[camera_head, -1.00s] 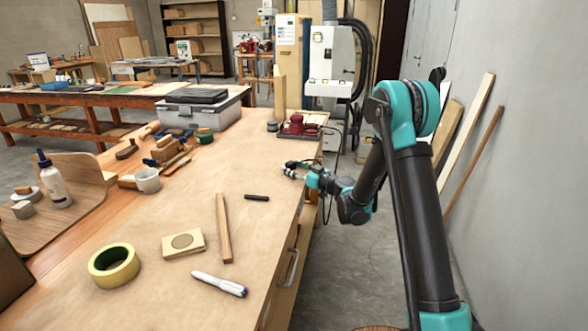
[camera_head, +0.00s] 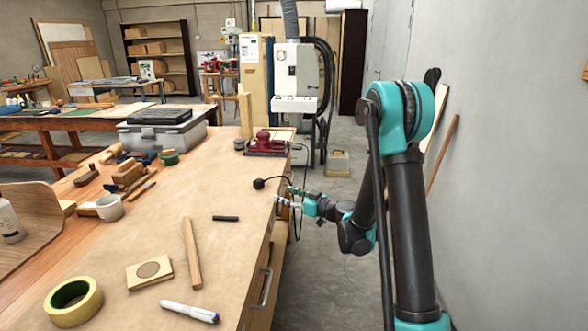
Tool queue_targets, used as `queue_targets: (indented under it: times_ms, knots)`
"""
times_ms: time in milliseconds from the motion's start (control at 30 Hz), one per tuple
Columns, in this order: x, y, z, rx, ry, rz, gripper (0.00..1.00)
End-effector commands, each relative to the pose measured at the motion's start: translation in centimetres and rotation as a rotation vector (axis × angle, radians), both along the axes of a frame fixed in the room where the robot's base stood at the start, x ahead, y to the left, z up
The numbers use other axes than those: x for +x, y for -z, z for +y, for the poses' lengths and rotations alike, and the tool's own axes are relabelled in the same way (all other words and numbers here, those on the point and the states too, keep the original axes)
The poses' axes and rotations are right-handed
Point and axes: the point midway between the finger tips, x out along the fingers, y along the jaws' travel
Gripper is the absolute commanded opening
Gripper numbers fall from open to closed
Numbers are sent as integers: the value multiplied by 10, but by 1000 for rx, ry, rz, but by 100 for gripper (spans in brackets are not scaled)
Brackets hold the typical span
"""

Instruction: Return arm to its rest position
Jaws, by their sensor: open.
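My teal and black arm (camera_head: 408,200) stands at the right and bends down and left. My gripper (camera_head: 279,200) is at its end, by the right edge of the workbench (camera_head: 228,255), small in view. Its fingers are apart and I see nothing held between them. Whether the fingertips are over the bench top or just outside its edge is hard to tell. A small dark round thing (camera_head: 258,183) on a black cable lies close behind the gripper.
On the bench are a yellow tape roll (camera_head: 73,302), a wood block (camera_head: 149,272), a wood strip (camera_head: 192,254), a marker (camera_head: 189,311), a black stick (camera_head: 225,218) and a red sander (camera_head: 266,144). Grey floor (camera_head: 330,275) is open right of the bench, up to the wall.

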Motion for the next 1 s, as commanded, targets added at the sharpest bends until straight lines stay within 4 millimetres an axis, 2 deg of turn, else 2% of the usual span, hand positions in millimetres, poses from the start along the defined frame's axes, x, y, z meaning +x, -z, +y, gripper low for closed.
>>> queue_targets:
  times_ms: [267, 467, 667, 1000]
  knots:
    - [-55, -2, -32, -139, 16, 229, 57]
    - [-108, 11, -71, -256, 96, 440, 57]
    - [-166, 30, -122, -369, 241, 645, 57]
    - [-270, 66, -225, -514, 620, 934, 57]
